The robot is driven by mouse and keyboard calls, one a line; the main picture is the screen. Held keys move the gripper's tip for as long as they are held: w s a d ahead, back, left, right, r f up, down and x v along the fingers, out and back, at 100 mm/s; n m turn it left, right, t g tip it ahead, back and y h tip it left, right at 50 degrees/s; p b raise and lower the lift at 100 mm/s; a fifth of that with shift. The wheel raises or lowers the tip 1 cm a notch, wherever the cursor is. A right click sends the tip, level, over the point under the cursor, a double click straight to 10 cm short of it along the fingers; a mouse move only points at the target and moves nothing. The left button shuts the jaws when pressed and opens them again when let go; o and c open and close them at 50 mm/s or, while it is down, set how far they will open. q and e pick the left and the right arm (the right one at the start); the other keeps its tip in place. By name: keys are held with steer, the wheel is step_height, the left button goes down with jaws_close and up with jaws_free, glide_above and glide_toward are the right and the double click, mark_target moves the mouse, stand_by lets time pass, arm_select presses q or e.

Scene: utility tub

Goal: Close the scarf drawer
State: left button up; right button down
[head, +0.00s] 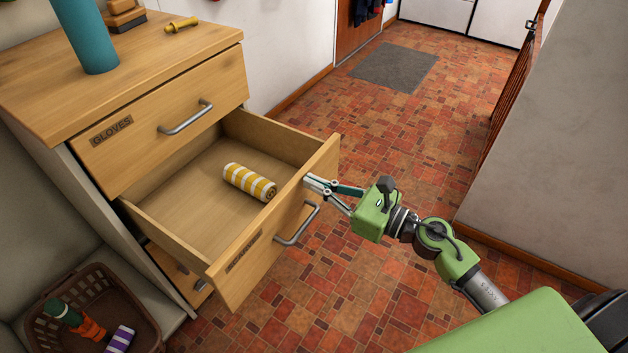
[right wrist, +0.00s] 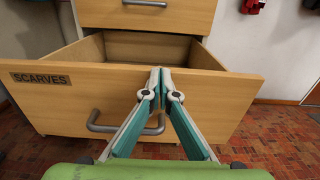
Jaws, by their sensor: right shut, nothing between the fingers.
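The scarf drawer (head: 270,240) stands pulled out below the closed gloves drawer (head: 165,125). In the right wrist view its front (right wrist: 70,95) carries a SCARVES label (right wrist: 40,79). A rolled yellow and white striped scarf (head: 249,181) lies inside. The scarf drawer's metal handle (head: 298,226) also shows in the right wrist view (right wrist: 100,127), partly behind the fingers. My right gripper (head: 308,181) is shut and empty, its fingertips at the upper part of the drawer front, right of the handle's middle. Whether they touch it is hard to tell. My left gripper is not in view.
A basket (head: 90,305) with rolled items stands at the lower left. A blue cylinder (head: 85,35) and a small yellow object (head: 181,25) stand on the dresser top (head: 130,75). The tiled floor right of the drawer is clear up to a grey mat (head: 395,66).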

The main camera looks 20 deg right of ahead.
steer(key=shift+w+a, duration=0.15)
steer(key=shift+w, duration=0.05)
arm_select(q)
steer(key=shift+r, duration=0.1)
arm_select(e)
steer(key=shift+w+a+r, duration=0.1)
steer(key=shift+w+a, duration=0.25)
steer(key=shift+w, duration=0.1)
steer(key=x, duration=1.7)
steer(key=shift+w+a, duration=0.3)
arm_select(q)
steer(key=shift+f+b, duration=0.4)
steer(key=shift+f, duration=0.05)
arm_select(e)
steer(key=shift+x, duration=2.95)
